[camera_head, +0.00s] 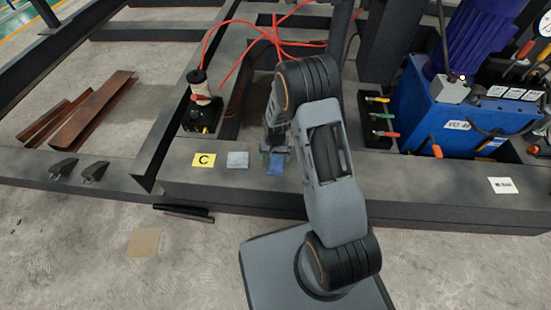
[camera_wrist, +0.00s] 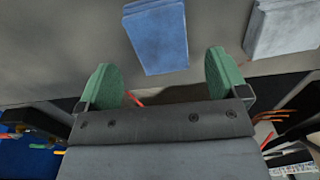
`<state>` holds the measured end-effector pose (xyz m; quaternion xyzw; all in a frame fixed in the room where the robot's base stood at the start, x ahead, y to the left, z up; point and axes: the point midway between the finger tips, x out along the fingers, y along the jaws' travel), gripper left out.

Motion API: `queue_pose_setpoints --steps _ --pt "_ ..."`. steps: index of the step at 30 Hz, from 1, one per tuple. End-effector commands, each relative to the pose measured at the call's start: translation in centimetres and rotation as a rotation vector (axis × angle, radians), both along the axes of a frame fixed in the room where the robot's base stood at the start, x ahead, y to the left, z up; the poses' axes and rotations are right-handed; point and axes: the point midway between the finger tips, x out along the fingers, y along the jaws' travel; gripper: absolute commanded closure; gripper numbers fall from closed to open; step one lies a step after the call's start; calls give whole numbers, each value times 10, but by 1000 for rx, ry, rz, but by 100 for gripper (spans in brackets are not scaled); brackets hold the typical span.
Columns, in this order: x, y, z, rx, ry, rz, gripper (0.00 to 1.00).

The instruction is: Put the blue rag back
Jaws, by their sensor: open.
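The blue rag (camera_head: 276,166) lies flat and folded on the dark steel beam, just right of a pale grey folded rag (camera_head: 238,160). In the wrist view the blue rag (camera_wrist: 158,37) is ahead of my gripper (camera_wrist: 162,76), between the lines of its two green fingertips, and the grey rag (camera_wrist: 283,27) is to its right. My gripper is open with nothing between the fingers. In the head view my gripper (camera_head: 274,152) is at the blue rag's far edge, and my arm covers the beam to the right of it. I cannot tell whether the fingers touch the rag.
A yellow card marked C (camera_head: 203,160) lies left of the grey rag. A blue pump unit (camera_head: 450,110) and colored-handled tools (camera_head: 380,115) are at right. A tan square (camera_head: 144,242) lies on the floor.

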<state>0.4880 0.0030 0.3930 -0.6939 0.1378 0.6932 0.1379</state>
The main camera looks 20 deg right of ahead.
Motion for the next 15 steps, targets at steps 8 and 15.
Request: queue_pose_setpoints --steps 8,15 --pt "0 0 50 0 -1 0 8" --pt "-1 0 75 0 -8 8 8"
